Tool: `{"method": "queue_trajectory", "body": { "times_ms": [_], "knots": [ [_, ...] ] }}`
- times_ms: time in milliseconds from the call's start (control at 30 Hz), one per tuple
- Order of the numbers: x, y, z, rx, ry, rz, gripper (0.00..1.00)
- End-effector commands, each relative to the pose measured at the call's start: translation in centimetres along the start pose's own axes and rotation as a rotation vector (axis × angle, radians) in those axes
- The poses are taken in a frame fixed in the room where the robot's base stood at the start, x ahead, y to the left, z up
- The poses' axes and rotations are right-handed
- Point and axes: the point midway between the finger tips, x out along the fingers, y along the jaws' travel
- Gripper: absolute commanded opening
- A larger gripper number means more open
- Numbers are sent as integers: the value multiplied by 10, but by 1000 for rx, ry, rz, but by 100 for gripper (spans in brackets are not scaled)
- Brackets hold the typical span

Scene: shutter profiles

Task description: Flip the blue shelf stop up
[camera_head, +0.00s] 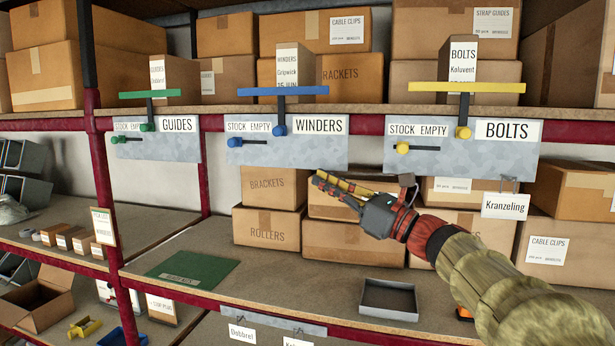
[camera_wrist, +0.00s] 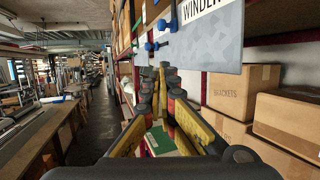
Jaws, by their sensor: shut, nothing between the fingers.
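The blue shelf stop (camera_head: 283,91) stands upright at the WINDERS plate (camera_head: 320,150) in the head view. Its bar lies level above the shelf edge, in front of the WINDERS boxes, and its dark stem runs down to a round blue knob (camera_head: 280,130). A second blue knob (camera_head: 234,142) sits on a slot at the plate's left. In the wrist view, both blue knobs show beside the plate (camera_wrist: 220,40); the bar is not clearly seen. My gripper (camera_head: 320,180) is shut and empty, below the plate, its fingers pointing left. Its fingers also show in the wrist view (camera_wrist: 163,78).
A green stop (camera_head: 149,94) and a yellow stop (camera_head: 467,87) also stand upright on either side. Cardboard boxes (camera_head: 270,188) stand behind my gripper. The lower shelf holds a green mat (camera_head: 205,268) and a grey tray (camera_head: 389,315), with bare board between them.

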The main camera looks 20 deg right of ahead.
Motion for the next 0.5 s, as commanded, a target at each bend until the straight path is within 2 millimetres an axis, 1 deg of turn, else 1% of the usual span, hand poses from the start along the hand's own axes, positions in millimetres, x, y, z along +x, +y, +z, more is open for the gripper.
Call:
{"method": "queue_trajectory", "body": {
  "times_ms": [400,467,500],
  "knots": [
    [80,1,2,1,0,4,0],
    [91,1,2,1,0,4,0],
    [96,1,7,-1,-1,3,0]
  ]
}}
